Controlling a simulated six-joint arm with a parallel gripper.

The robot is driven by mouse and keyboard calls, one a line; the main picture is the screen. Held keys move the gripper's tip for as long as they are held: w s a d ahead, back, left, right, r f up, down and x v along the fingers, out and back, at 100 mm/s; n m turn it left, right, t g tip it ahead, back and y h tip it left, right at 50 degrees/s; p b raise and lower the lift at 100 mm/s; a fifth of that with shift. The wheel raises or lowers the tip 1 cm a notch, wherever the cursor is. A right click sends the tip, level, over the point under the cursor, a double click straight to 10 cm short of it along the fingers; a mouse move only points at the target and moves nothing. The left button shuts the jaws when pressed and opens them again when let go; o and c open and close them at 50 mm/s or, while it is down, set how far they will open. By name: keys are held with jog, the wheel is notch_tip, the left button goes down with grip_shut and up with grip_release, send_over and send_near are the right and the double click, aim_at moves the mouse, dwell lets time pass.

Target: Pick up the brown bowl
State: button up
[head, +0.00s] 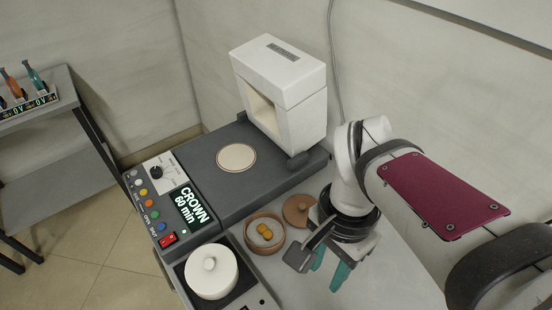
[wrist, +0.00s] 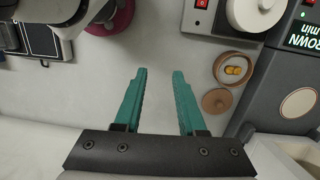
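The brown bowl (head: 263,250) stands on the light worktop in the head view, with two small orange-yellow pieces inside. It also shows in the wrist view (wrist: 217,69), right of the fingers. A flat brown lid with a knob (head: 299,209) lies beside the bowl, and shows in the wrist view too (wrist: 216,102). My gripper (head: 331,269) has teal fingers, spread apart with nothing between them. It is above the worktop, right of the bowl in the head view. In the wrist view the open fingertips (wrist: 160,72) point over bare worktop.
A grey machine with a control panel (head: 168,200) and white furnace (head: 290,75) stands behind the bowl. A white lidded pot (head: 211,275) sits on a unit at the bowl's front left. A shelf (head: 55,130) stands far left. Worktop under my fingers is clear.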

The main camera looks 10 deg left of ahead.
jog(key=w+a+m+h, duration=0.2)
jog(key=w+a+m, duration=0.1)
jog(key=w+a, duration=0.25)
jog(key=m+t+h, duration=0.1)
jog(key=m+h, duration=0.2)
jog(key=m, duration=0.3)
send_over(260, 248)
jog(key=a, duration=0.7)
notch_tip(260, 248, down, 8)
jog(key=x, duration=1.5)
jog(key=shift+w+d+f, duration=0.1)
jog(key=shift+d+f, duration=0.1)
jog(key=shift+d, duration=0.1)
grip_shut()
